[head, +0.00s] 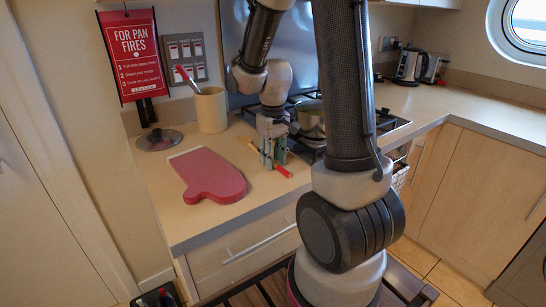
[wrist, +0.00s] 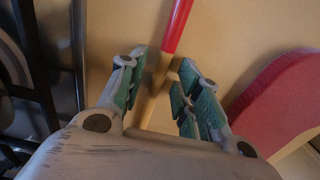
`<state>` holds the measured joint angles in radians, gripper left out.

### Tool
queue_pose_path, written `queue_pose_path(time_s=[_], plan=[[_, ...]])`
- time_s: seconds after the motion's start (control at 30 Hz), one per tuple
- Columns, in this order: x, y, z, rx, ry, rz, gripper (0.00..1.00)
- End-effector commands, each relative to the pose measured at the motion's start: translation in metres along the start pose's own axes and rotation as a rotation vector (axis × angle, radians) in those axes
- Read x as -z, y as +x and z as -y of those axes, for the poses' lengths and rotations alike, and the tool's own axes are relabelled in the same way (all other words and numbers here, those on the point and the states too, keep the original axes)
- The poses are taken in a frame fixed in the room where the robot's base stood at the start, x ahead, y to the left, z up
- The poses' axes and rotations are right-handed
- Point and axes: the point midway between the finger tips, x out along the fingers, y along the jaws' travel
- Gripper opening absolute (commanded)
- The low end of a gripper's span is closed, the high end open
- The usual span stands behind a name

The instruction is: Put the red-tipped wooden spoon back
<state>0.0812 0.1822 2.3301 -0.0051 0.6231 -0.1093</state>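The red-tipped wooden spoon (head: 284,171) lies on the counter in the head view, its red end toward the front edge and its wooden part partly hidden by my gripper. My gripper (head: 272,155) points down over the spoon's middle. In the wrist view, the spoon (wrist: 174,30) runs between the green-padded fingers of my gripper (wrist: 161,92), which are apart with a gap on the right side. The left finger is close to the spoon; I cannot tell whether it touches. A beige crock (head: 211,111) stands at the back of the counter, with another red-ended handle (head: 186,77) leaning out.
A red oven mitt (head: 207,175) lies left of the spoon, also in the wrist view (wrist: 275,105). A glass lid (head: 159,140) lies behind the mitt. The hob with a pot (head: 311,118) is right of my gripper.

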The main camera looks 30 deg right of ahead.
Motion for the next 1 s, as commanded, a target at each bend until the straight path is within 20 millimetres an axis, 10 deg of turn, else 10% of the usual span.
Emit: queue_pose_path(time_s=[0.23, 0.8, 1.0], plan=[[0.001, -0.013, 0.000, 0.000, 0.000, -0.004, 0.33], [0.000, -0.117, 0.000, 0.000, 0.000, -0.003, 0.33], [-0.030, -0.147, 0.009, -0.006, 0.006, -0.071, 0.33]])
